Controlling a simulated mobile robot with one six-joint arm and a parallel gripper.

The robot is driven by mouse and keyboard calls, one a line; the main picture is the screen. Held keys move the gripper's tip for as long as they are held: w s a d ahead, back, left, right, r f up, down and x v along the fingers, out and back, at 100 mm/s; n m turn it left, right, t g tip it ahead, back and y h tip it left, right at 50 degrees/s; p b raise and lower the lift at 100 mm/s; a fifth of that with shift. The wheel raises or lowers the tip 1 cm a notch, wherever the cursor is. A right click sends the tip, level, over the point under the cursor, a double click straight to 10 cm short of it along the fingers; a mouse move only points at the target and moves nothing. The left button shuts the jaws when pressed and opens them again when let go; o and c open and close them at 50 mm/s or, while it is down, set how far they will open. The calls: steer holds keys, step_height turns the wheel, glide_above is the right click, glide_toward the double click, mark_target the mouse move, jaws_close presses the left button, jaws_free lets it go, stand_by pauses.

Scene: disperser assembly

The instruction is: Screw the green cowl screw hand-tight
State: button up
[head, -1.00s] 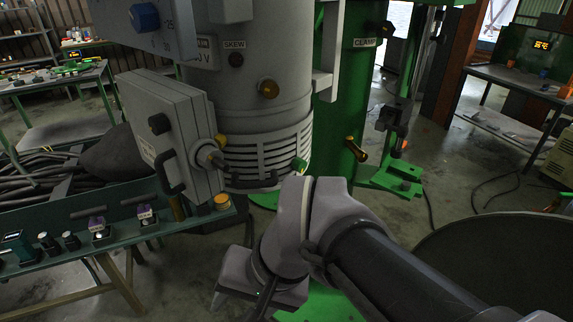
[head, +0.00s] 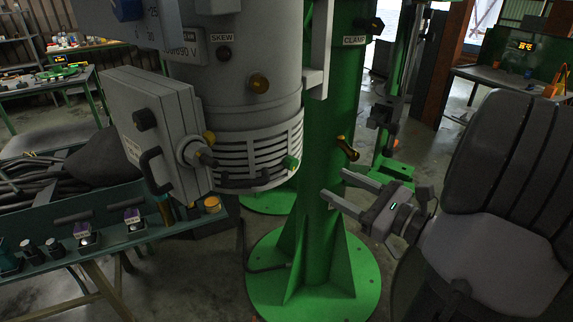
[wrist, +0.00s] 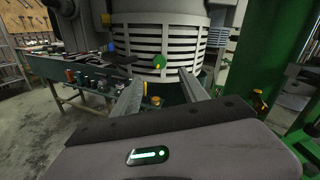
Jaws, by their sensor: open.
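The green cowl screw (head: 290,162) sticks out of the right side of the slotted grey cowl (head: 255,155) at the bottom of the motor housing. It also shows in the wrist view (wrist: 159,62), facing the camera, with a small yellow mark below it. My gripper (head: 332,187) is open and empty, to the right of the screw and slightly lower in the head view, apart from it. In the wrist view the two fingers (wrist: 162,84) point toward the cowl, with the screw just beyond and between their tips.
A brass-coloured clamp handle (head: 347,148) sticks out of the green column (head: 335,110) close above my gripper. A grey box (head: 155,130) with knobs hangs left of the cowl. A green bench (head: 150,228) with small parts stands at the left.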

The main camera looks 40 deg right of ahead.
mark_target(294, 164)
steer(key=w, duration=0.4)
steer(key=w+a+b, duration=0.1)
steer(key=w, duration=0.7)
steer(key=shift+w+a, duration=0.15)
steer(key=shift+a, duration=0.2)
jaws_close()
